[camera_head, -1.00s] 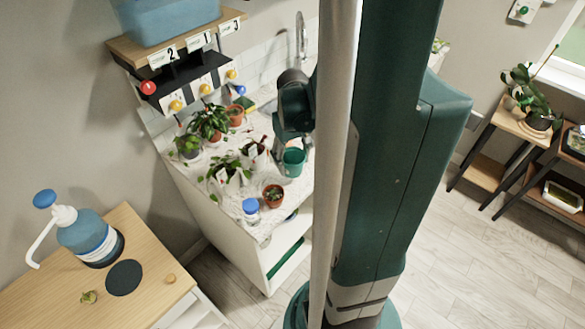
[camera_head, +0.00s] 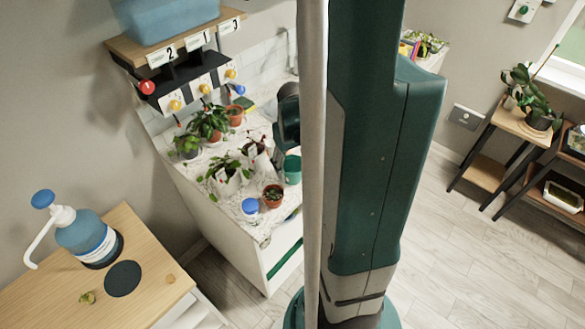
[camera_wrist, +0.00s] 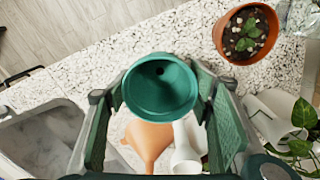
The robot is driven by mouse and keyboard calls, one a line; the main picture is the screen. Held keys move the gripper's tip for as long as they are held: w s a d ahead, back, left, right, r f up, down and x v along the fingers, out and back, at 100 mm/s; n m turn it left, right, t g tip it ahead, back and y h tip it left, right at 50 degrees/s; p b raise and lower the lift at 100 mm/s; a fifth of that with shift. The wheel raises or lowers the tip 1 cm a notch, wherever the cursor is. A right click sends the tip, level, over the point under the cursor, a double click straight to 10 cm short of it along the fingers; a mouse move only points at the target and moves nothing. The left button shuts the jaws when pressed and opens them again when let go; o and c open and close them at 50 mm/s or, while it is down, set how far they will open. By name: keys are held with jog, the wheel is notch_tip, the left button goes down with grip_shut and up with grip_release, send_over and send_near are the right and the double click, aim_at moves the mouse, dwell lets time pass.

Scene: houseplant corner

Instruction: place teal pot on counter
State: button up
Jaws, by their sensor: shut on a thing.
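The teal pot (camera_wrist: 160,88) is empty, with a hole in its bottom, and sits between the two fingers of my gripper (camera_wrist: 161,92) in the wrist view. My gripper is shut on it. In the head view the teal pot (camera_head: 292,169) is at the right side of the speckled counter (camera_head: 228,205), close to my column. My arm hides part of the gripper there. I cannot tell whether the pot's base touches the counter.
A small potted plant (camera_head: 273,195) and a blue-lidded jar (camera_head: 250,207) stand near the counter's front. Several leafy plants (camera_head: 210,122) stand further back. The wrist view shows a grey basin (camera_wrist: 42,138), an orange funnel-shaped thing (camera_wrist: 149,138) and bare counter (camera_wrist: 90,65).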

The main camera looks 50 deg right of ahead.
jog(key=shift+f, duration=0.25)
jog(key=o, duration=0.9)
jog(key=shift+r, duration=0.1)
jog(key=shift+r, duration=0.25)
jog(key=shift+r+p, duration=0.8)
jog(key=shift+r, duration=5.1)
